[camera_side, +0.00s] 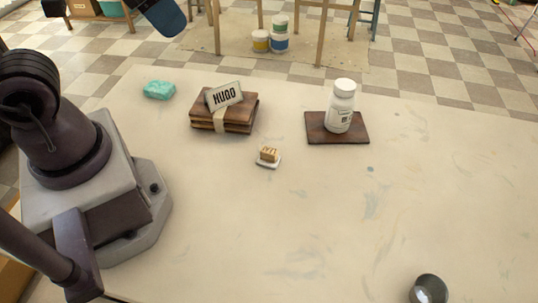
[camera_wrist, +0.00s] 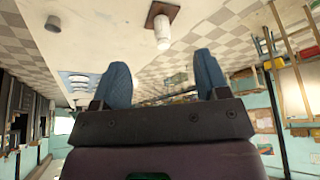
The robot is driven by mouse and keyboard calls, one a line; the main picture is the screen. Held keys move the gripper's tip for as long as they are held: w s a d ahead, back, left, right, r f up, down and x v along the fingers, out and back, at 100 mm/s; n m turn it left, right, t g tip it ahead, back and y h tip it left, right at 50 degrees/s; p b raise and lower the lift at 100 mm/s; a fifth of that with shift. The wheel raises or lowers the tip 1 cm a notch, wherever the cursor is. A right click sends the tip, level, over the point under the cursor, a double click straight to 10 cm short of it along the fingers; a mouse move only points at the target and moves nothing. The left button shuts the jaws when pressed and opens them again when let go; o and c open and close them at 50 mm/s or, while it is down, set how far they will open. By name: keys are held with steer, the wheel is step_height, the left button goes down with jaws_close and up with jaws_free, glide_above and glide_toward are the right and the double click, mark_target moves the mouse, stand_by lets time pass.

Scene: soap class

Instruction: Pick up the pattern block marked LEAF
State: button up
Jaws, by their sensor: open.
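A small tan block (camera_side: 269,153) with dark marks on its face sits on a little white base (camera_side: 267,163) mid-table in the side view. The marks are too small to read. No block reading LEAF can be made out. My gripper (camera_wrist: 162,75) shows in the wrist view with two blue fingers wide apart and nothing between them. It is away from the tabletop objects. A dark blue shape at the top edge of the side view looks like one of its fingers. The small block does not show in the wrist view.
A strapped stack of wooden boards (camera_side: 240,117) bears a HUGO card (camera_side: 224,96). A turquoise lump (camera_side: 159,90) lies left of it. A white bottle (camera_side: 341,106) stands on a dark board (camera_side: 358,138). A dark round object (camera_side: 428,290) is at front right. The front middle is clear.

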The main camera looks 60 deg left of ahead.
steer(key=d+f+m+g+y, duration=0.2)
steer(key=d+f+m+g, duration=0.25)
steer(key=f, duration=0.55)
steer(key=m+t+y, duration=0.7)
steer(key=m+y, duration=0.2)
steer(key=m, duration=1.2)
glide_toward(267, 153)
steer(key=shift+n, duration=0.25)
steer(key=s+a, duration=0.5)
steer(key=shift+s+r, duration=0.15)
steer(key=shift+s, duration=0.1)
steer(key=w+d+m+t+h, duration=0.1)
steer(key=d+f+m+t, duration=0.1)
steer(key=w+d+m+t+h, duration=0.1)
steer(key=shift+w+f+h, duration=0.25)
steer(key=shift+w+h, duration=0.05)
steer(key=shift+w, duration=0.05)
steer(key=shift+w+d, duration=0.1)
steer(key=shift+w, duration=0.25)
steer(key=shift+t, duration=0.25)
steer(key=x, duration=0.7)
steer(key=shift+w, duration=0.1)
steer(key=shift+r+x, duration=0.15)
steer(key=shift+x, duration=1.2)
steer(key=shift+r+x, duration=0.1)
steer(key=shift+x, duration=1.25)
steer(key=c, duration=0.8)
